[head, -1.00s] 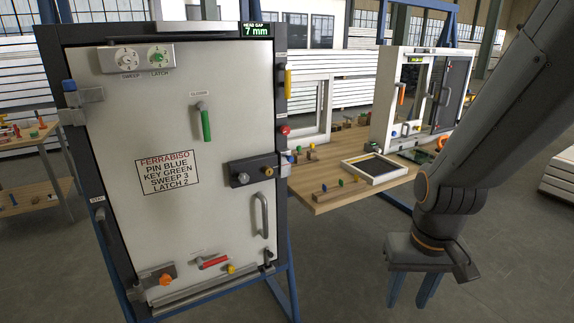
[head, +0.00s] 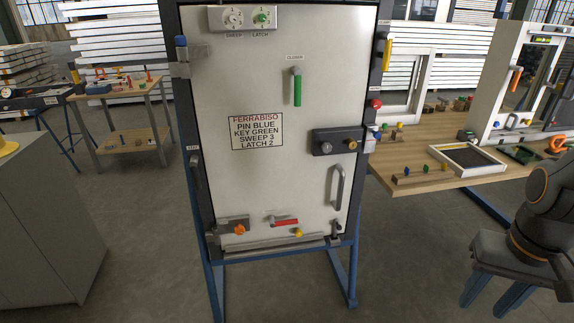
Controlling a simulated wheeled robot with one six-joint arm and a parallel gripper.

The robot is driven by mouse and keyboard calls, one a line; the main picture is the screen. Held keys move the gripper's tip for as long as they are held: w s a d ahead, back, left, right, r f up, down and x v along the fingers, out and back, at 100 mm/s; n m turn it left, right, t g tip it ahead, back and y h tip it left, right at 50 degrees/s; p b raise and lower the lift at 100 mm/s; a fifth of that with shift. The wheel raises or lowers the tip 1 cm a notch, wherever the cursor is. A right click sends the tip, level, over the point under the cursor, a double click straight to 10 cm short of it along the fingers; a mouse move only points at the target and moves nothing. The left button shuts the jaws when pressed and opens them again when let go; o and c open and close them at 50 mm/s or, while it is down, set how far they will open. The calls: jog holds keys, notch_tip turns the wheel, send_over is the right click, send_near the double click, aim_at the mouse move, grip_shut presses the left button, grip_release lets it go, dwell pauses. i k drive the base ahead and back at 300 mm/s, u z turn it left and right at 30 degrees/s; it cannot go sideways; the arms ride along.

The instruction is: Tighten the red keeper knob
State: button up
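A red knob (head: 375,104) sits on the right side of the dark frame around the pale door panel (head: 270,95), below a yellow handle. A red lever (head: 284,222) lies low on the door. The label on the door reads "FERRABISO, PIN BLUE, KEY GREEN, SWEEP 3, LATCH 2". My gripper (head: 482,304) hangs at the lower right, far from the red knob. Its two blue fingers point down, apart, with nothing seen between them.
A wooden table (head: 420,188) with a tray (head: 468,160) and small parts stands right of the door. A grey cabinet (head: 45,220) is at the left, a wooden bench (head: 125,147) behind it. Grey floor in front of the door is clear.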

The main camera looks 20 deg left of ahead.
aim_at(375, 104)
jog(key=u, duration=0.05)
jog(key=k, duration=1.15)
jog(key=z, duration=0.95)
jog(key=i, duration=1.25)
jog(key=u, duration=0.55)
jog(key=i, duration=0.5)
jog(key=u, duration=0.45)
